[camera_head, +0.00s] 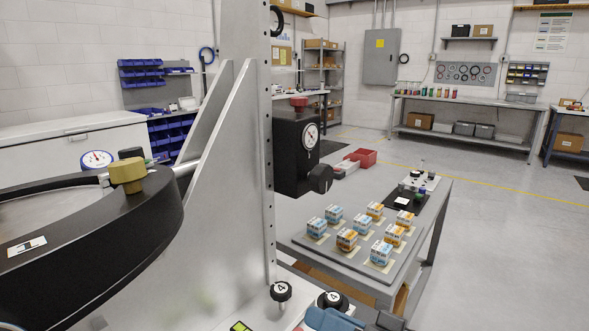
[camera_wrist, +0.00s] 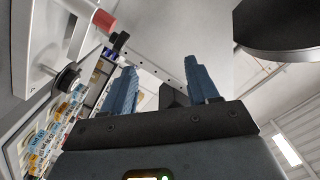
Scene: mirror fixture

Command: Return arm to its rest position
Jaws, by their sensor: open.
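My gripper (camera_wrist: 160,68) shows in the wrist view with its two blue fingers spread apart and nothing between them. A blue part, likely of my gripper, shows at the bottom edge of the head view, low in front of the mirror fixture. The fixture has a tall grey upright plate (camera_head: 228,150), a large black ring (camera_head: 120,235) at left with a brass knob (camera_head: 127,172), and a black block (camera_head: 292,155) with a dial gauge and red cap. In the wrist view a black round part (camera_wrist: 280,25) is at upper right. Most of my arm is hidden.
A grey table (camera_head: 432,225) right of the fixture holds several blue and orange boxes (camera_head: 347,239) on a mat. A workbench (camera_head: 470,104) lines the back wall. The floor (camera_head: 510,245) at right is clear.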

